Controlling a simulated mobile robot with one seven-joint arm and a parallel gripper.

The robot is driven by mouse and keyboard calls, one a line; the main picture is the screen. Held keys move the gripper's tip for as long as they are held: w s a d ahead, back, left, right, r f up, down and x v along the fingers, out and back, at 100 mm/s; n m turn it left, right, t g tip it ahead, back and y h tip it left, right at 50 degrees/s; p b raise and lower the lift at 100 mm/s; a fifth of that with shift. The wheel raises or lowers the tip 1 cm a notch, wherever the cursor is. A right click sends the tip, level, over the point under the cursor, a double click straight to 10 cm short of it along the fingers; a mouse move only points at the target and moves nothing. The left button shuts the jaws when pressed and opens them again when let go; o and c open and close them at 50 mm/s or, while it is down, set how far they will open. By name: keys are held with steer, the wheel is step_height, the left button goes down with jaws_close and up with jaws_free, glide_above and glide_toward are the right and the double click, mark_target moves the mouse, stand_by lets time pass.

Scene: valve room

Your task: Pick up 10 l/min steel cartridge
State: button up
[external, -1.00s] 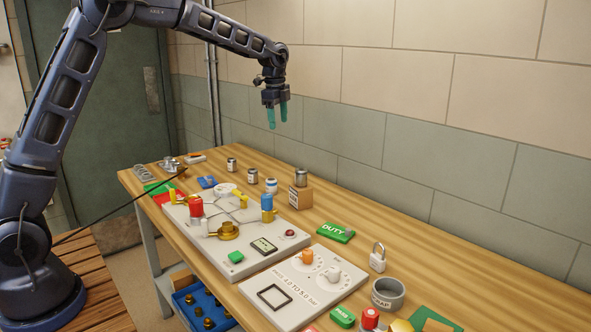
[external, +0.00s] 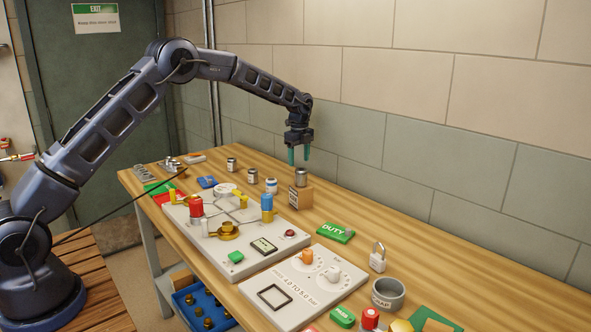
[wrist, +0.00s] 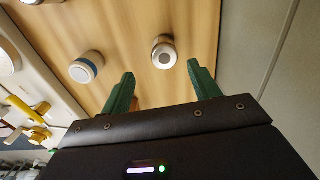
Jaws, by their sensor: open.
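My gripper (external: 299,157) is open and empty, with green fingers pointing down; in the external view it appears just above a steel cartridge (external: 301,177) on a small wooden block (external: 299,198). Three more small cartridges stand on the bench to the left: a far one (external: 231,164), a middle one (external: 252,175) and one with a blue band (external: 271,186). In the wrist view a round steel cartridge top (wrist: 164,52) shows ahead between the open fingertips, apart from them. A blue-banded cartridge (wrist: 86,67) is left of it. The flow labels are too small to read.
A green DUTY tag (external: 335,233), a padlock (external: 378,258) and a grey ring (external: 388,293) are to the right. The tiled wall (external: 400,180) bounds the bench behind.

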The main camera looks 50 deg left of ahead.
steer(key=f, duration=0.8)
steer(key=shift+w+a+f, duration=0.1)
steer(key=shift+w+f, duration=0.05)
steer(key=shift+w, duration=0.2)
steer(key=c, duration=1.2)
